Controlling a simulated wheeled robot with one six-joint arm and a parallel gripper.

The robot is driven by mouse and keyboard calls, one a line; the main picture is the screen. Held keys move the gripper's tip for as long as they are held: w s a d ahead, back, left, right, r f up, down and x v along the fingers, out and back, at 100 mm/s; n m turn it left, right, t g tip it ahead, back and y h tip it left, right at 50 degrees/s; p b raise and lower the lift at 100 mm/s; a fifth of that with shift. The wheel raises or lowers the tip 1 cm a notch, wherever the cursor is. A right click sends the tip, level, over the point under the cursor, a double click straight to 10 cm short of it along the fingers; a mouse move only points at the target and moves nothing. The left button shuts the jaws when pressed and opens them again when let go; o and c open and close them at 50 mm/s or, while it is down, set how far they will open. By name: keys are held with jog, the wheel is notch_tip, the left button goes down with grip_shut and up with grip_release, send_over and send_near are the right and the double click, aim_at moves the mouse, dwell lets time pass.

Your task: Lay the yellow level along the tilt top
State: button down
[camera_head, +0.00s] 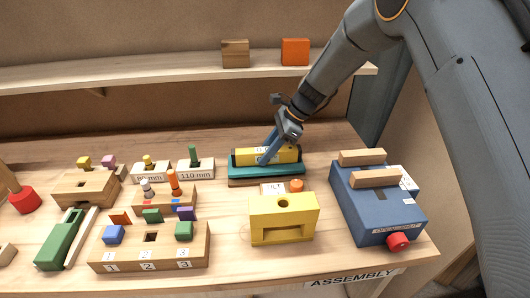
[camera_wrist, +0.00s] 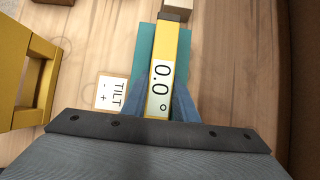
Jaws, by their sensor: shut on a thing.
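The yellow level (camera_head: 284,155) is a bar with a white display. In the wrist view the level (camera_wrist: 183,48) reads 0.0°. My gripper (camera_head: 264,158) is shut on it around the display, with the blue fingers (camera_wrist: 165,82) on both sides. The teal tilt top (camera_head: 238,173) lies directly under the level, on a brown base. The level runs lengthwise along the top. In the wrist view more of the teal top (camera_wrist: 146,58) shows left of the level. I cannot tell whether level and top touch.
A TILT label (camera_head: 272,188) and orange knob (camera_head: 296,185) are in front of the top. A yellow block frame (camera_head: 283,238) stands nearer, a blue box (camera_head: 375,212) with wooden bars to the right. Gauge blocks (camera_head: 196,169) and a numbered tray (camera_head: 150,260) are left.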

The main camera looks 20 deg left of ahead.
jog(key=c, duration=1.4)
grip_release()
jog(key=b+v, duration=0.3)
jog(key=v, duration=0.9)
jog(key=shift+s+b, duration=0.1)
jog(key=shift+b, duration=0.3)
